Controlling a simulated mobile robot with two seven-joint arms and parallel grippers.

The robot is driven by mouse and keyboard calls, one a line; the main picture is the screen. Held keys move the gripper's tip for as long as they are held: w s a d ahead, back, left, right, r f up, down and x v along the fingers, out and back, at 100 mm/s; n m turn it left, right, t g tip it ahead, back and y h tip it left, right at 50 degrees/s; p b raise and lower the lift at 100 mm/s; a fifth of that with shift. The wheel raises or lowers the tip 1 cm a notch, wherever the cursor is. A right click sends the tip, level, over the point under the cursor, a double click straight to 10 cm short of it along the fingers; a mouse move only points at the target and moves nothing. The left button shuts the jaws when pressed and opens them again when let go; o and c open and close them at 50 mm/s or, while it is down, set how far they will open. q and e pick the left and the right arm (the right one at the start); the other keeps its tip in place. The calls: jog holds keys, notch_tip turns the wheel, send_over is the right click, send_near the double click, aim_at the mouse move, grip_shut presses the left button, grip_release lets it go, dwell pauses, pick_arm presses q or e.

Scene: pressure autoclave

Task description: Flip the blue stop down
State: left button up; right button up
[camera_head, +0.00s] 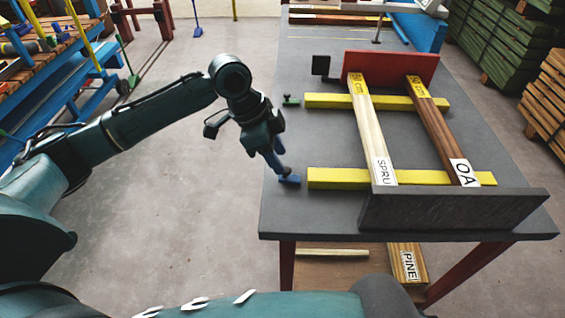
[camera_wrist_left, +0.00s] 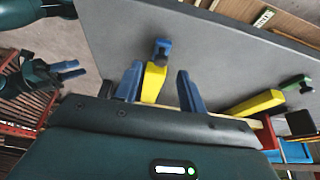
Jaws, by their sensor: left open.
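The blue stop (camera_head: 290,180) is at the near left edge of the grey table, by the end of the near yellow bar. In the left wrist view the blue stop (camera_wrist_left: 162,47) shows as a small blue piece with a dark part, beyond the fingertips. Whether it stands up or lies flat is hard to tell. My left gripper (camera_head: 277,160) is open, pointing down just above and beside the stop; its blue fingers (camera_wrist_left: 160,84) are apart with nothing held. My right gripper (camera_wrist_left: 72,69) shows only in the left wrist view, away from the stop; its opening is unclear.
A green stop (camera_head: 290,99) sits farther back on the table edge. Two yellow bars (camera_head: 338,178) carry two boards, a pale one (camera_head: 371,130) and a brown one (camera_head: 441,130). A dark plate (camera_head: 450,210) stands at the near end, a red plate (camera_head: 400,66) at the far end.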

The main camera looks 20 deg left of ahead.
aim_at(291, 175)
pick_arm(q)
jog(key=shift+x, duration=1.65)
